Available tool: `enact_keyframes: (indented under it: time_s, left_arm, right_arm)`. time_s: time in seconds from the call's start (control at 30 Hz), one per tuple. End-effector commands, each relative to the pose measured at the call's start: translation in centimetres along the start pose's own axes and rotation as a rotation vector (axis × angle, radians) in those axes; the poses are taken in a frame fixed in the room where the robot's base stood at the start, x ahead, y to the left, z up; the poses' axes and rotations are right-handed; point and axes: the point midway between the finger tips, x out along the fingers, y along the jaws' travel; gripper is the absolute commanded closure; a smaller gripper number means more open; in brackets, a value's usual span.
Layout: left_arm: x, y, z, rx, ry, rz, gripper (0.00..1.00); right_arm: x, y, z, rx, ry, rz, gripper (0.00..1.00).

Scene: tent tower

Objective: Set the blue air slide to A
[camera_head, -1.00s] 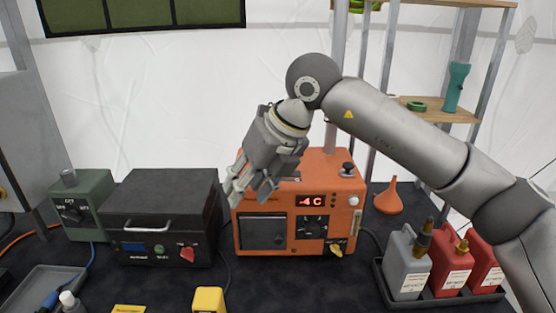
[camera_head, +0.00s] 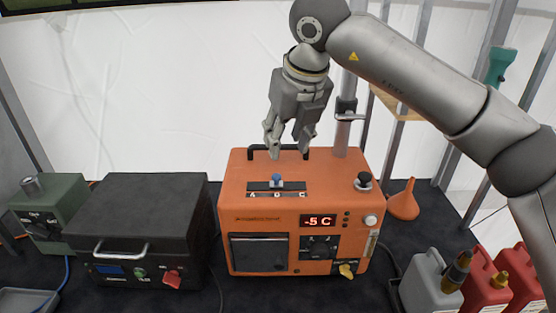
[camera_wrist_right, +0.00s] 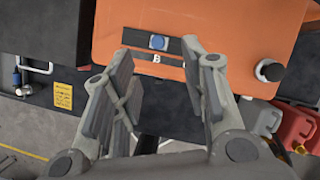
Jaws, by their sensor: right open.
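The blue air slide (camera_head: 276,179) is a small blue knob in a dark slot on top of the orange heater (camera_head: 240,205). It stands at the middle of the slot, by the letter B, and also shows in the right wrist view (camera_wrist_right: 158,42). The A mark (camera_head: 252,195) is at the left end of the label strip and C at the right. My right gripper (camera_head: 289,148) is open and empty, pointing down near the heater's back edge, behind and slightly right of the knob in the picture. Its spread fingers also show in the wrist view (camera_wrist_right: 168,75). My left gripper is not in view.
A black carry handle (camera_head: 262,150) stands at the heater's back edge, close to the fingers. A black knob (camera_head: 363,181) is on its right top. A black box (camera_head: 140,205) stands left, an orange funnel (camera_head: 404,203) right. The display reads -5 C.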

Motion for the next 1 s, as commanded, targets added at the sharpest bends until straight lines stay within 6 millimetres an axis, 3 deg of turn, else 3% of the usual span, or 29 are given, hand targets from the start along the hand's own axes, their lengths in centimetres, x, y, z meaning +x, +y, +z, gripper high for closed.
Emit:
enact_keyframes:
  time_s: [0.4,0.6,0.8,1.0]
  left_arm:
    - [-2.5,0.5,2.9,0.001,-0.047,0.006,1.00]
    - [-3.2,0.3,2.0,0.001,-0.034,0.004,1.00]
    - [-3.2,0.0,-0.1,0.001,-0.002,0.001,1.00]
    - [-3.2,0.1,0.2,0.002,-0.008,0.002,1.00]
  right_arm:
    - [6.8,0.0,0.0,0.000,0.004,0.001,0.60]
    - [9.5,0.1,0.0,-0.001,0.003,0.002,0.60]
    - [10.4,0.1,0.0,-0.002,0.000,0.001,0.60]
    - [10.5,0.1,0.0,-0.002,0.000,0.001,0.60]
